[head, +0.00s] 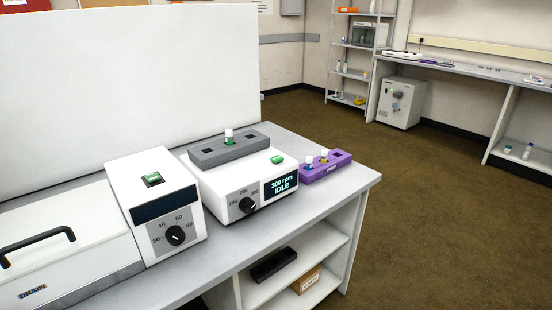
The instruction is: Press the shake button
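The shaker (222,192) is a white box on the bench with a grey tube block (205,155) on top. One white-capped tube (229,135) stands in the block. Neither of my grippers is in view.
Left of the shaker stands a white unit (158,190) with a green switch (153,179) and a dial. A purple rack (335,167) with small vials is to the right. The bench front strip (225,245) is clear. Shelves (300,262) below hold a black item and a box.

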